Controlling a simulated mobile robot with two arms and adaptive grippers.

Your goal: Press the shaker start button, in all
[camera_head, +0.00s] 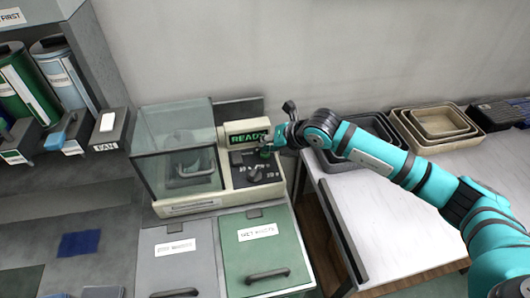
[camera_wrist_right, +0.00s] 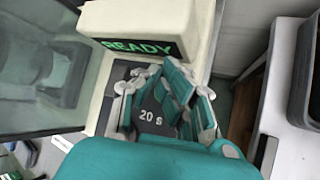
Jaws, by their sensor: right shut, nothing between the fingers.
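The shaker has a clear glass box (camera_head: 160,150) and a cream housing (camera_head: 226,134) on its right. Its display (camera_head: 247,138) reads READY in green, and it also shows in the right wrist view (camera_wrist_right: 140,47). Below the display is a dark control panel (camera_head: 240,159) with a knob (camera_head: 254,174). In the right wrist view a "20 S" label (camera_wrist_right: 150,117) shows between my fingers. My right gripper (camera_head: 266,149) is shut and empty, with its fingertips over the panel just below the display. The fingers hide part of the panel, so I cannot tell whether they touch the start button. My left gripper is not in view.
A grey bin (camera_head: 164,250) and a green bin (camera_head: 239,244) with handles stand in front of the shaker. Nested trays (camera_head: 433,125) sit on the white table (camera_head: 390,225) at right. Cylinders in a rack (camera_head: 62,75) and a FAN switch (camera_head: 107,130) are at left.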

